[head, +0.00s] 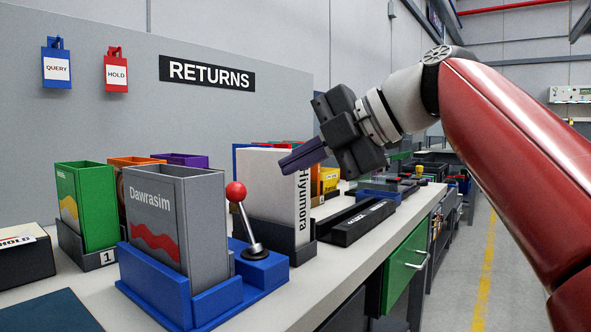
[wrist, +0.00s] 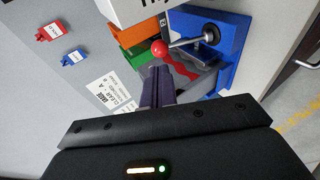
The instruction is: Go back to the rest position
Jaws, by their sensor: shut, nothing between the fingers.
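My gripper (head: 283,164) hangs above the counter at the end of my red and white arm, in front of the white box labelled Hiyumora (head: 266,186). Its dark purple fingers are shut and hold nothing. In the wrist view the closed fingers (wrist: 158,84) point toward the grey box with a red wave, partly hidden. A lever with a red ball (head: 236,191) stands on a blue base, and it also shows in the wrist view (wrist: 160,47). The grey Dawrasim box (head: 155,208) stands in a blue holder to the left of the lever.
A green box (head: 90,205) stands left of the Dawrasim box, with orange and purple boxes behind. A black holder lies on the counter (head: 335,268) right of Hiyumora. The wall carries a RETURNS sign (head: 207,74) and two tags. The aisle floor (head: 500,275) at right is clear.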

